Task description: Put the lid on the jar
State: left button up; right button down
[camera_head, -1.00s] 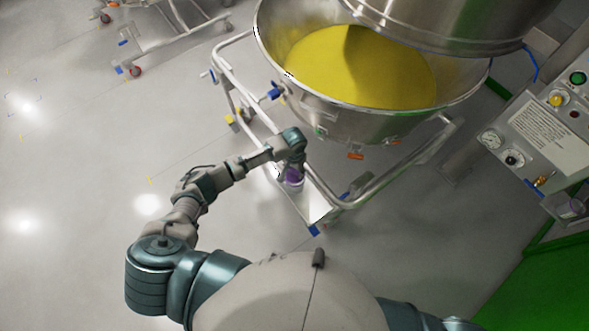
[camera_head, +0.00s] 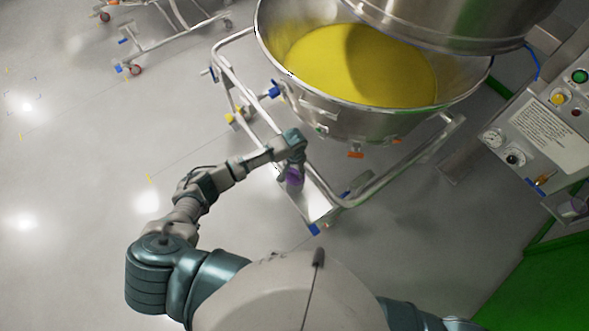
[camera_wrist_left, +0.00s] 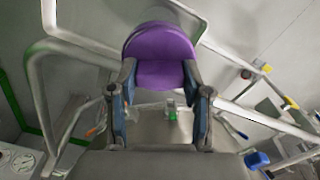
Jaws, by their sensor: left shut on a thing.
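A round purple lid (camera_wrist_left: 160,55) is between the two fingers of my left gripper (camera_wrist_left: 158,72) in the wrist view, and the gripper is shut on it. The gripper points down over the pale platform (camera_head: 318,208) at the low corner of the bowl's frame. I cannot make out the jar clearly in either view. My right gripper is not in view.
A large steel bowl (camera_head: 312,108) holding yellow powder (camera_head: 365,68) stands beyond my left gripper. Its tubular frame (camera_head: 385,182) surrounds the platform closely. A control panel (camera_head: 545,135) stands at the right. The floor (camera_head: 85,190) at the left is clear.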

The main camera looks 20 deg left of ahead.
aim_at(294, 170)
pick_arm(q)
jog(key=shift+f, duration=0.1)
jog(key=o, duration=1.2)
jog(key=shift+c, duration=0.2)
notch_tip(294, 170, up, 12)
jog(key=shift+f, duration=0.15)
